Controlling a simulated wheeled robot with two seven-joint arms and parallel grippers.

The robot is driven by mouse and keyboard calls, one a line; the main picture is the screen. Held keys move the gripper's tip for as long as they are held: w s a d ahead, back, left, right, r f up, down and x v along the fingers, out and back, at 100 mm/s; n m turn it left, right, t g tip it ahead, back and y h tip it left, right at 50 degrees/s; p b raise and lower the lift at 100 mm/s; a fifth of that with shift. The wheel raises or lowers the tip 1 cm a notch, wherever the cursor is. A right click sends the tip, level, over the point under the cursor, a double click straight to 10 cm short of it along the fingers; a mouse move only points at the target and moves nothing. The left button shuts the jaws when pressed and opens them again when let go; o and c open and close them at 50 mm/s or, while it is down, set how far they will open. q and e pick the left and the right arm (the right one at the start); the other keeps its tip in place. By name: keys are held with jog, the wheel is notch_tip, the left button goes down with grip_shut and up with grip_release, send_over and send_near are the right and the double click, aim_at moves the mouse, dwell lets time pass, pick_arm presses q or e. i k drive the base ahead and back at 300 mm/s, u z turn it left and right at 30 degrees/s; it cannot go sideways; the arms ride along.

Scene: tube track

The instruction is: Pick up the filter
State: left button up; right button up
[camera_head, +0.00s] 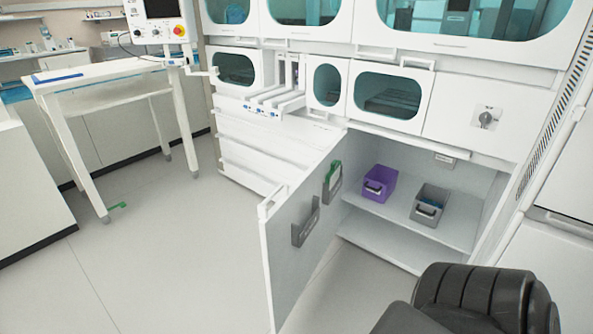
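I cannot single out the filter with certainty. The contents of the purple bin are too small to tell. A green item (333,173) sits in a grey holder on the inner side of the open door. Neither of my grippers is in view.
The cabinet door (290,258) stands wide open toward me. A white table (105,75) stands at the left. The floor (170,255) between table and door is mostly clear.

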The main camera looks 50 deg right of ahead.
aim_at(334, 174)
jog(key=u, duration=0.1)
jog(key=i, duration=0.7)
jog(key=z, duration=0.85)
jog(key=i, duration=0.35)
jog(key=z, duration=0.35)
